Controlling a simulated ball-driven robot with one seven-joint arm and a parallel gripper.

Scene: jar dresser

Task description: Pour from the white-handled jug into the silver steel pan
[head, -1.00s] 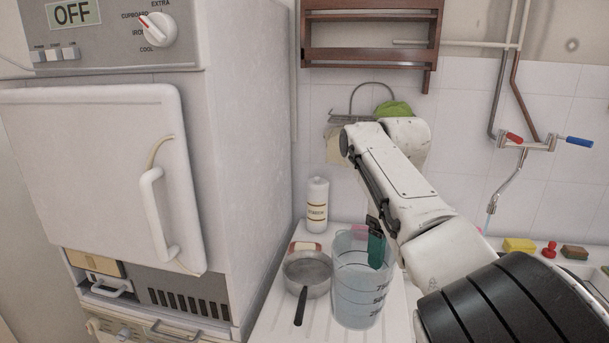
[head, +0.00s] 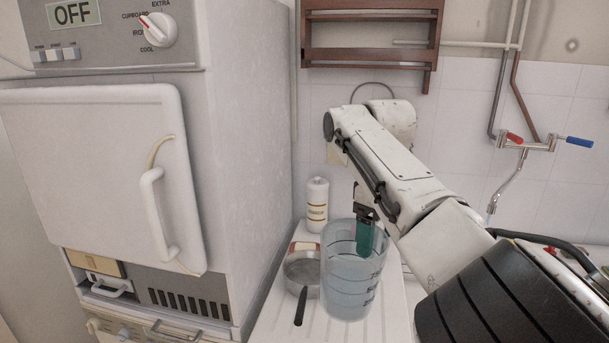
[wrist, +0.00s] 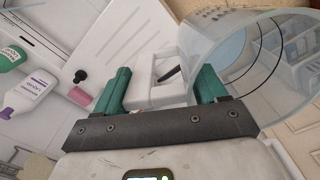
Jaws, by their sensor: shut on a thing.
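The clear jug (head: 345,285) with measuring marks and bluish liquid is in the middle of the head view, above the draining board. In the wrist view the jug (wrist: 240,45) fills the upper right. Its white handle (wrist: 150,72) lies between the teal fingers of my gripper (wrist: 162,88), which is shut on it. In the head view my gripper (head: 365,235) is at the jug's far right side, partly seen through its wall. The silver steel pan (head: 300,268) sits just left of the jug, its dark handle pointing toward the camera. The jug hides the pan's right edge.
A white bottle (head: 317,204) stands behind the pan, with a red-and-white item (head: 303,247) at its rim. A tall white cabinet (head: 248,150) closes off the left. The draining board (head: 385,325) is bare at front right. A tap (head: 520,165) is on the right wall.

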